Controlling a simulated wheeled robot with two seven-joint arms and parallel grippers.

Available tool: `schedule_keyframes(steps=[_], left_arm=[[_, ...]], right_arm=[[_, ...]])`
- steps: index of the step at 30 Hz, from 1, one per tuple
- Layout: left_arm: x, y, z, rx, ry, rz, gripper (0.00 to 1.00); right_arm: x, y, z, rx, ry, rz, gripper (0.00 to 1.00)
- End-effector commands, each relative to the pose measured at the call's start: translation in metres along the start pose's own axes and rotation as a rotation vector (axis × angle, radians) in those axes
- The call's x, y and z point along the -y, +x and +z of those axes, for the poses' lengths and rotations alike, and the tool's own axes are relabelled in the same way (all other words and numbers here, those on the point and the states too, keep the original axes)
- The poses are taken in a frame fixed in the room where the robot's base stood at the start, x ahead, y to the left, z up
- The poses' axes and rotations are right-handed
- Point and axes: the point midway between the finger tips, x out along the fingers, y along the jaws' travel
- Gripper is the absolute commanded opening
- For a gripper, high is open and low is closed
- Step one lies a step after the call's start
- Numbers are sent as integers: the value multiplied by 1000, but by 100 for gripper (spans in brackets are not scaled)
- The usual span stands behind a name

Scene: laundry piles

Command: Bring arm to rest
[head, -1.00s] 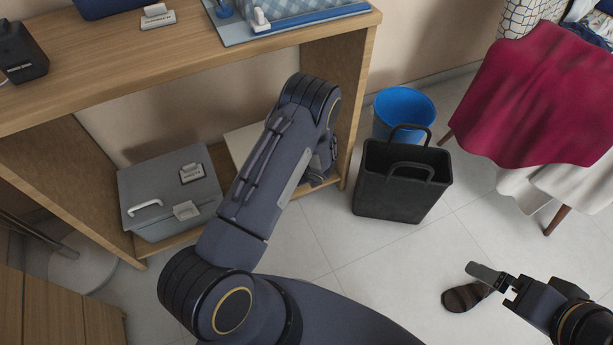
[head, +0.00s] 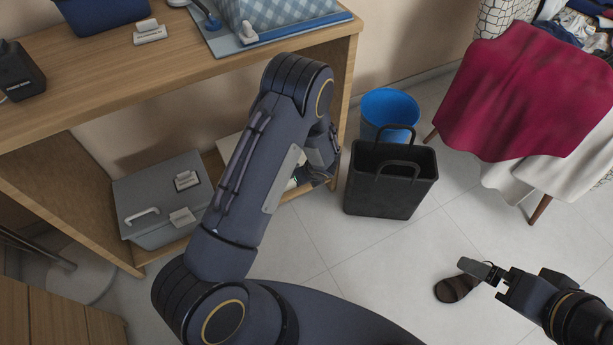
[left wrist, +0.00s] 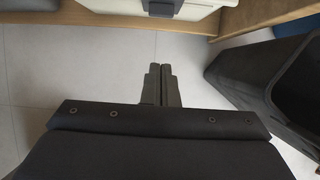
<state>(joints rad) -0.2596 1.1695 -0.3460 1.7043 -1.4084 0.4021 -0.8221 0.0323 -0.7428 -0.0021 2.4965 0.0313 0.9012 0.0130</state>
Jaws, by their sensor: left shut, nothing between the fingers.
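My left arm reaches up across the middle of the head view, with its wrist bent down beside the desk's right leg. The left gripper (left wrist: 161,70) is shut and empty in the left wrist view, pointing over bare floor. In the head view its fingers are mostly hidden behind the wrist. My right gripper (head: 482,270) is at the lower right of the head view, over or beside a brown sandal (head: 456,288). I cannot tell whether its fingers are apart or whether it touches the sandal.
A wooden desk (head: 200,68) with a low shelf holds a grey box (head: 150,185). A black bag (head: 392,205) stands right of my left wrist, before a blue bin (head: 390,108). A crimson cloth (head: 535,90) drapes over furniture at right.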

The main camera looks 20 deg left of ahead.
Motion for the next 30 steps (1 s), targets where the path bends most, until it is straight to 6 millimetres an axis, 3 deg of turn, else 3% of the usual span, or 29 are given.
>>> schedule_keyframes(steps=[11, 14, 17, 21, 24, 30], left_arm=[[0, 0, 1, 0, -3, 0, 0], [-2, -9, 9, 0, -61, 0, 0], [-11, -33, 29, -6, -223, 2, 0], [-36, -90, 64, -42, -596, 7, 0], [-61, -134, 80, -88, -877, 15, 0], [-112, -216, 85, -222, -1392, 35, 0]], right_arm=[[0, 0, 0, 0, 0, 0, 100], [0, 0, 0, 0, 0, 0, 100], [0, 0, 0, 0, 0, 0, 100], [0, 0, 0, 0, 0, 0, 100], [0, 0, 0, 0, 0, 0, 100], [0, 0, 0, 0, 0, 0, 100]])
